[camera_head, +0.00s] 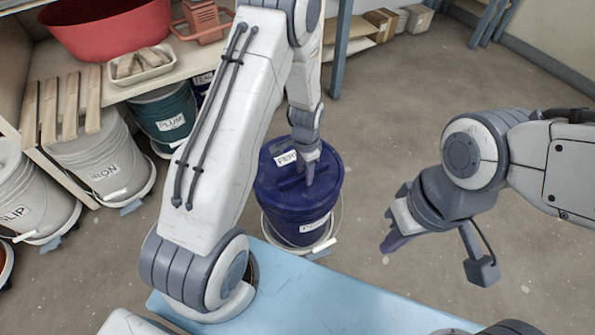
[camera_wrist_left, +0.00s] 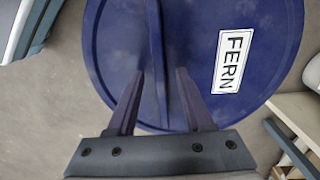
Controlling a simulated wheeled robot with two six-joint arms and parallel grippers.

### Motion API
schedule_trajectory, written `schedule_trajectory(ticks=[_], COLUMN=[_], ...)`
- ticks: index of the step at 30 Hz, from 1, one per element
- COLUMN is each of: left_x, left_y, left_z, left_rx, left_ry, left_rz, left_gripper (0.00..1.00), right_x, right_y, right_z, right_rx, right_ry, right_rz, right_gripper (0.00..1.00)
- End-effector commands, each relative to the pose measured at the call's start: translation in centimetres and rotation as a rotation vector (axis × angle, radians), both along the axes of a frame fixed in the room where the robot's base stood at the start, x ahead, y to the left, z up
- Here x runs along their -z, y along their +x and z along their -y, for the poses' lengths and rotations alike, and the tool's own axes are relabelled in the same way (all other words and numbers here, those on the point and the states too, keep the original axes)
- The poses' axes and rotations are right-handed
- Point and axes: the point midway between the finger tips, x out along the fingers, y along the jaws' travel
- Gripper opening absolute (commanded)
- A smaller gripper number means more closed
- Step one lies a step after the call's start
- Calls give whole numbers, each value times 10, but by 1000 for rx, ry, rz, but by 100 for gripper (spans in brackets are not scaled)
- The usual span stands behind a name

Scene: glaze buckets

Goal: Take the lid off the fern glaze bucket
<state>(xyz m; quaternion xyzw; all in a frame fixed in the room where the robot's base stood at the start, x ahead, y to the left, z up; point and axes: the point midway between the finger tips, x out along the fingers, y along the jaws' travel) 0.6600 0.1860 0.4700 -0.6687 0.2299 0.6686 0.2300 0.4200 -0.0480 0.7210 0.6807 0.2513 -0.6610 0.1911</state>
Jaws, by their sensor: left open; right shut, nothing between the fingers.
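The fern glaze bucket (camera_head: 285,226) is dark blue and stands upright on the floor. Its blue lid (camera_head: 268,178) sits on top and has a white FERN label. In the left wrist view the round lid (camera_wrist_left: 255,25) carries a raised bar (camera_wrist_left: 155,40) across its middle. My left gripper (camera_head: 309,178) is over the lid; in the left wrist view its open fingers (camera_wrist_left: 160,72) lie on either side of the bar. I cannot tell whether they touch it. My right gripper (camera_head: 389,245) is shut and empty, to the right of the bucket.
A light blue surface (camera_head: 310,300) is in front. Floor right of the bucket is clear.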

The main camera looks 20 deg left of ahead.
Motion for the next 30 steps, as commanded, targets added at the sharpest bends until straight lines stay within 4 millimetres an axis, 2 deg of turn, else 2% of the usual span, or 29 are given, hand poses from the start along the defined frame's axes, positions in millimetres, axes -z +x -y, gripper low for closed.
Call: schedule_trajectory(ticks=[23,24,26,27,28,30], left_x=[4,4,4,4,4,5], left_y=[0,0,0,0,0,0], left_z=[0,0,0,0,0,0], left_rx=[0,0,0,0,0,0], left_ry=[0,0,0,0,0,0], left_rz=[0,0,0,0,0,0], left_gripper=[51,44,21,5,0,0], right_x=[-1,-1,-1,-1,-1,-1], right_y=[0,0,0,0,0,0], right_z=[0,0,0,0,0,0], right_rx=[0,0,0,0,0,0], right_ry=[0,0,0,0,0,0], right_rz=[0,0,0,0,0,0], right_gripper=[0,0,0,0,0,0])
